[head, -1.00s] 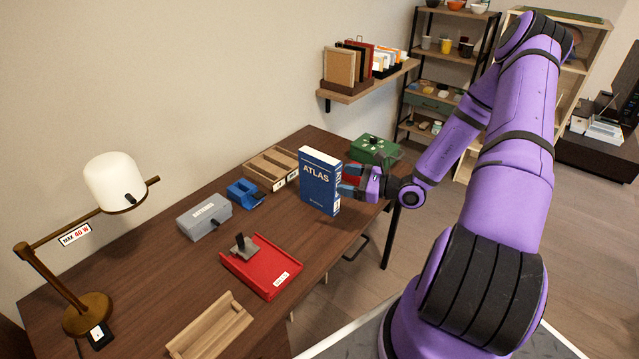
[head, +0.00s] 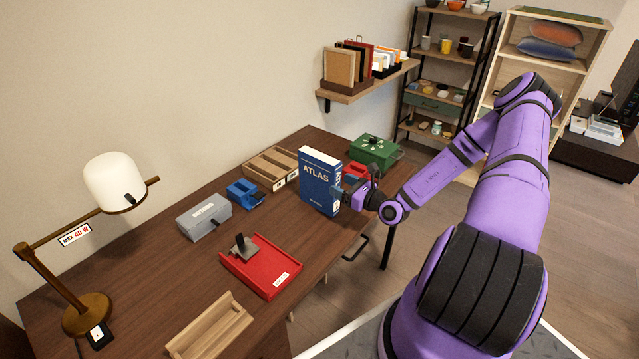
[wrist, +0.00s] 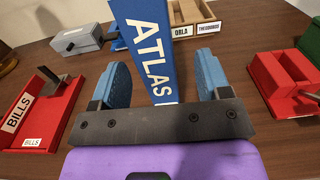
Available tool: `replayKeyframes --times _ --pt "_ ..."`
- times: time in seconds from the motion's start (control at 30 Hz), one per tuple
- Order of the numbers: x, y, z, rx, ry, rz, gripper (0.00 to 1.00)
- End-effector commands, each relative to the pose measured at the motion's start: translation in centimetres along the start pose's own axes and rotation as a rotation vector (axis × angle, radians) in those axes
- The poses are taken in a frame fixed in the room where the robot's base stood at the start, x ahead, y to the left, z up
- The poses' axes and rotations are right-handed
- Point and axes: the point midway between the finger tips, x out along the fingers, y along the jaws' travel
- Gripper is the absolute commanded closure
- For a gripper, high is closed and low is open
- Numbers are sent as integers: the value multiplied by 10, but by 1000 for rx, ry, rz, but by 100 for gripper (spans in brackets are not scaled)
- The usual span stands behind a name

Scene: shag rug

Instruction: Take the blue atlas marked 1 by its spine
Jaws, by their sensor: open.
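The blue atlas (head: 318,183) stands upright on the desk, its cover with white ATLAS lettering showing in the head view. A small white label shows low on its spine edge; its number is too small to read surely. In the wrist view the spine of the atlas (wrist: 148,40) faces me, tilted in the picture. My gripper (head: 348,194) is at the lower spine side of the atlas. In the wrist view its blue fingers (wrist: 162,78) are open, one on each side of the spine, with gaps showing. The spine's bottom is hidden behind the gripper's dark bar.
A red holder (head: 357,170) and green box (head: 374,150) stand close behind my gripper. A wooden divided tray (head: 270,168), blue tool (head: 244,194), grey box (head: 204,216) and red BILLS tray (head: 262,268) lie left of the atlas. Bare desk lies in front of it.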

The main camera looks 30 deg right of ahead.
Motion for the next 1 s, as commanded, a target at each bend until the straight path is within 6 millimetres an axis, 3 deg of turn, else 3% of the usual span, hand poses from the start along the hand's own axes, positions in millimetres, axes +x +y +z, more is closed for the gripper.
replayKeyframes --times 0.4,0.67,0.9,0.97,1.0 --pt "47 4 -3 -1 -1 1 30" --pt "51 4 -3 -1 0 2 30" --pt "50 4 -3 -1 0 1 85" --pt "50 4 -3 -1 0 1 99" --pt "51 4 -2 -1 -2 1 100"
